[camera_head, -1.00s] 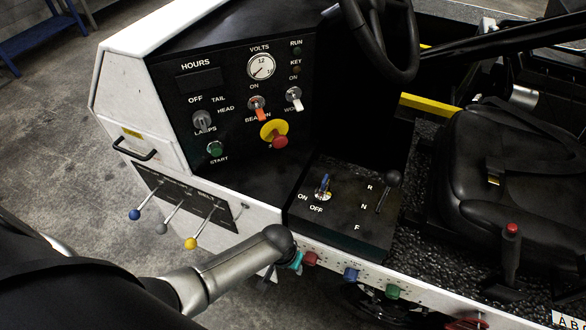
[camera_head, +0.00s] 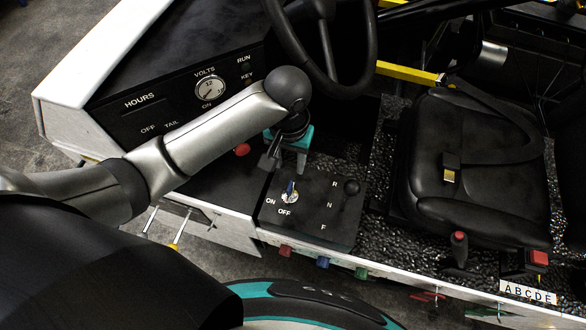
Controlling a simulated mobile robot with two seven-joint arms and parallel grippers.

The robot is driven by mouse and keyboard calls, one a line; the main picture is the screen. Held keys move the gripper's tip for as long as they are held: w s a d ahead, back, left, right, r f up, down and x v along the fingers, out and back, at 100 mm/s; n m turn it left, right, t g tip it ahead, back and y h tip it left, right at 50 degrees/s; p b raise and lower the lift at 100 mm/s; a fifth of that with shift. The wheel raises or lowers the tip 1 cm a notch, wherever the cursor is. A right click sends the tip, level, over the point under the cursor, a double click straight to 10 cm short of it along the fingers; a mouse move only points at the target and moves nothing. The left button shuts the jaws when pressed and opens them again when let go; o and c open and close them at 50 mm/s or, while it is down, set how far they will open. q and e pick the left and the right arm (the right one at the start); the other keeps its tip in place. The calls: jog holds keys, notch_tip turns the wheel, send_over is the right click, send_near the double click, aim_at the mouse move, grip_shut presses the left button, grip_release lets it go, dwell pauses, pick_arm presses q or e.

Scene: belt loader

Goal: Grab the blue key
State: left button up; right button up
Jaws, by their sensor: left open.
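The key looks free of the fingers. My left arm comes in from the left across the dashboard and hides part of it. My right gripper is not in view.
The black gear lever knob (camera_head: 352,187) stands right of the key. The steering wheel (camera_head: 325,45) is above, near my wrist. The red dash button (camera_head: 242,150) shows under my forearm. The black seat (camera_head: 475,165) is to the right.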

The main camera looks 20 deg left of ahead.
pick_arm(q)
send_over(290, 185)
jog(key=f, duration=0.5)
jog(key=shift+s+f+b, duration=0.2)
jog(key=shift+s+b, duration=0.05)
jog(key=shift+b, duration=0.05)
jog(key=shift+w+f, duration=0.1)
jog(key=shift+f, duration=0.8)
jog(key=shift+w+f+b, duration=0.1)
jog(key=shift+f+b, duration=0.2)
jog(key=shift+f, duration=1.95)
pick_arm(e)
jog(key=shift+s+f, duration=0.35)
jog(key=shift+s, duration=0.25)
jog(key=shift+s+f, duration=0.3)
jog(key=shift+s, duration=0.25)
pick_arm(q)
jog(key=shift+c, duration=0.3)
grip_shut()
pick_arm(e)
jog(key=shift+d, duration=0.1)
